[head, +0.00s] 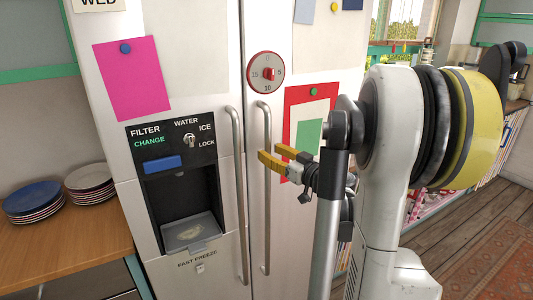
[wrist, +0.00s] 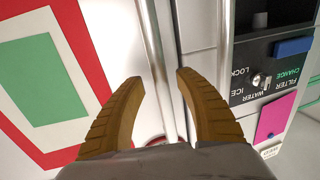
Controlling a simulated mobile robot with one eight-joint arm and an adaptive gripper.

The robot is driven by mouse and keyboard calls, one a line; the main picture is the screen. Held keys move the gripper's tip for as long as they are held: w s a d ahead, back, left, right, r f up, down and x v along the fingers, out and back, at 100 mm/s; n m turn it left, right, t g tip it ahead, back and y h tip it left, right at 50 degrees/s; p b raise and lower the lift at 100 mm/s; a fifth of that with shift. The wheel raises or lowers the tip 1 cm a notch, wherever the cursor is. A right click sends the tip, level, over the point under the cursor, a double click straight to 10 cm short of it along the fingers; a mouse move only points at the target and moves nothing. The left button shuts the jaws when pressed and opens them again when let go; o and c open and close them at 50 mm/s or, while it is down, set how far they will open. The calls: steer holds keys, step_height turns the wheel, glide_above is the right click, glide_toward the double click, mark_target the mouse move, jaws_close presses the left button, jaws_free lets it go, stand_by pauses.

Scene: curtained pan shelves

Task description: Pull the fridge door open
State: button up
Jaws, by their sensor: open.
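The white fridge has two doors, each with a long vertical metal handle near the middle seam. The right door (head: 313,65) carries the right handle (head: 266,215); the left door carries the left handle (head: 238,200). My gripper (head: 266,154) is open at the right handle, its yellow fingers pointing left towards it. In the wrist view, the right handle (wrist: 155,45) runs between the spread fingertips of my gripper (wrist: 160,77). The fingers are not closed on it, and I cannot tell whether either touches it. Both doors look shut.
The left door has a water and ice dispenser (head: 175,185) and a pink sheet (head: 132,78). A round dial (head: 266,72) sits above the right handle. Stacked plates (head: 48,202) stand on a wooden counter (head: 65,245) at left. Open floor (head: 465,225) and a rug (head: 490,265) lie at right.

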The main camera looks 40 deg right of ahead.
steer(key=shift+w, duration=0.85)
jaws_close()
steer(key=shift+s, duration=0.2)
